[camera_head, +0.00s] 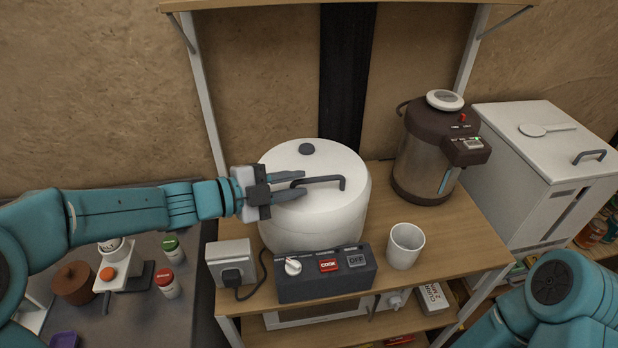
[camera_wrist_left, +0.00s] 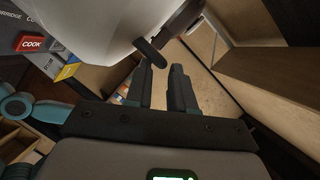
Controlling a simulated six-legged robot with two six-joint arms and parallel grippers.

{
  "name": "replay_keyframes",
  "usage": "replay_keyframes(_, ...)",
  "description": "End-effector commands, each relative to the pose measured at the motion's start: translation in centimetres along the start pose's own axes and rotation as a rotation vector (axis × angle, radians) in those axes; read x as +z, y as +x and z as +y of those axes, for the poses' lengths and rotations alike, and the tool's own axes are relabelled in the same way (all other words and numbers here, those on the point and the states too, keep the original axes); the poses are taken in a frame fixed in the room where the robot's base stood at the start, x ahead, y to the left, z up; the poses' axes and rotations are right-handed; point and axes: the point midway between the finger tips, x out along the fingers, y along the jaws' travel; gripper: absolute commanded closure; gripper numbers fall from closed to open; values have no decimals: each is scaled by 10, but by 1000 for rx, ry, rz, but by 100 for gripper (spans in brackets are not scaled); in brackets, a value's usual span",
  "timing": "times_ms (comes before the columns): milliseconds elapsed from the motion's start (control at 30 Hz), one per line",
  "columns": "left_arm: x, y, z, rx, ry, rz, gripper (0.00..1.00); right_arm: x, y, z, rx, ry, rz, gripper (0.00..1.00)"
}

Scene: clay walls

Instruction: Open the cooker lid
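The white rice cooker (camera_head: 313,222) stands on the wooden shelf in the head view, with its lid (camera_head: 318,160) down. A dark bar handle (camera_head: 325,181) crosses the lid, and its end also shows in the left wrist view (camera_wrist_left: 151,52). My left gripper (camera_head: 299,184) is over the lid's left part at the handle's left end. Its two fingers are apart, with a gap between them. In the left wrist view the fingertips (camera_wrist_left: 162,68) are just below the handle end, and I see nothing clamped. My right gripper is out of view.
A control box (camera_head: 325,274) with knob and buttons stands in front of the cooker. A white cup (camera_head: 405,246) is to its right, and a brown hot-water pot (camera_head: 428,155) behind that. A socket box (camera_head: 231,263) is at front left. A shelf board is overhead.

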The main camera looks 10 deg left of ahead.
Motion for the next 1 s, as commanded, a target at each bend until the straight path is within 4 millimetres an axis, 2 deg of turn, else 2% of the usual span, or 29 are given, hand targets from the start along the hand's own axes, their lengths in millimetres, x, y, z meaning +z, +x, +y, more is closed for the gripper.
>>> replay_keyframes(100, -1, 22, 0, 3, -1, 3, 77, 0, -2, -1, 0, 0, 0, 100)
replay_keyframes(300, 0, 38, -1, 1, 0, 1, 77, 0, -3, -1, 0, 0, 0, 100)
replay_keyframes(567, 1, 40, -1, 0, 0, 0, 77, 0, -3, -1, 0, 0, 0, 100)
replay_keyframes(667, 1, 40, -1, 0, 0, 0, 100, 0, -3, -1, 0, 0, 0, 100)
replay_keyframes(867, 0, 39, -2, 0, 0, 0, 100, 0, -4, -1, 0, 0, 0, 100)
replay_keyframes(1000, -2, 38, -10, -1, 1, 0, 100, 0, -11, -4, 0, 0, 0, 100)
